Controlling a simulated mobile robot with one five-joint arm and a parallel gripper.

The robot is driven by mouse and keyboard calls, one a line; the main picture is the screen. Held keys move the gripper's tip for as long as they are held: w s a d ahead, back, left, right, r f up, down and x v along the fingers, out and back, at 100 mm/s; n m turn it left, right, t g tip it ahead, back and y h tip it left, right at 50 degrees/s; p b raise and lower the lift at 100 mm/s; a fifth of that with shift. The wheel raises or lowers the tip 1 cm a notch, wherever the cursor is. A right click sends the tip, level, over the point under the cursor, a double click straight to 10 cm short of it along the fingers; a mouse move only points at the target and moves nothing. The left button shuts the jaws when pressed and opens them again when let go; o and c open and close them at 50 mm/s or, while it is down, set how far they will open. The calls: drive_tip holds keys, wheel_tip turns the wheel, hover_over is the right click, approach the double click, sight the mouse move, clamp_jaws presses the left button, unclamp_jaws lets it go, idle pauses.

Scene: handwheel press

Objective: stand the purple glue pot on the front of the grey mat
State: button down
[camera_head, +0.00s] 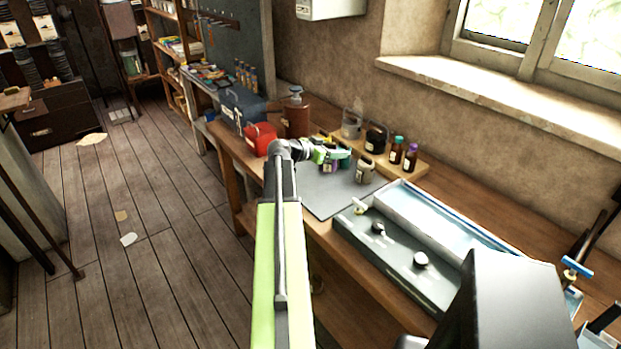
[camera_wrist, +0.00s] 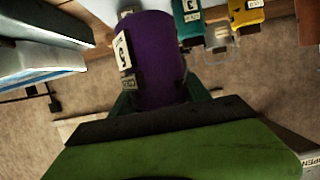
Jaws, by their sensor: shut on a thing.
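The purple glue pot (camera_wrist: 158,65) fills the upper middle of the wrist view, with pale labels on its side. My gripper (camera_wrist: 160,98) is shut around it. In the head view my gripper (camera_head: 322,154) is over the far part of the grey mat (camera_head: 322,198), and only a small purple patch of the pot (camera_head: 329,167) shows beneath the green jaws. I cannot tell whether the pot touches the mat. The near part of the mat looks bare.
A teal pot (camera_head: 346,161) and a pale-labelled jar (camera_head: 366,171) stand close by. Bottles and jars stand on a wooden tray (camera_head: 423,167) behind.

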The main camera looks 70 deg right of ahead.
drive_tip(key=w+f+b, duration=0.2)
drive_tip(key=f, duration=0.1)
drive_tip(key=w+d+f+b, duration=0.1)
drive_tip(key=w+f+b, duration=0.2)
drive_tip(key=w+d+f+b, duration=0.1)
drive_tip(key=w+f+b, duration=0.2)
drive_tip(key=shift+w+d+f, duration=0.15)
drive_tip(key=shift+d+f, duration=0.1)
drive_tip(key=shift+f, duration=0.1)
drive_tip(key=shift+r, duration=0.2)
drive_tip(key=c, duration=1)
unclamp_jaws()
drive_tip(key=shift+f, duration=0.2)
drive_tip(key=o, duration=0.5)
drive_tip(key=shift+r, duration=0.1)
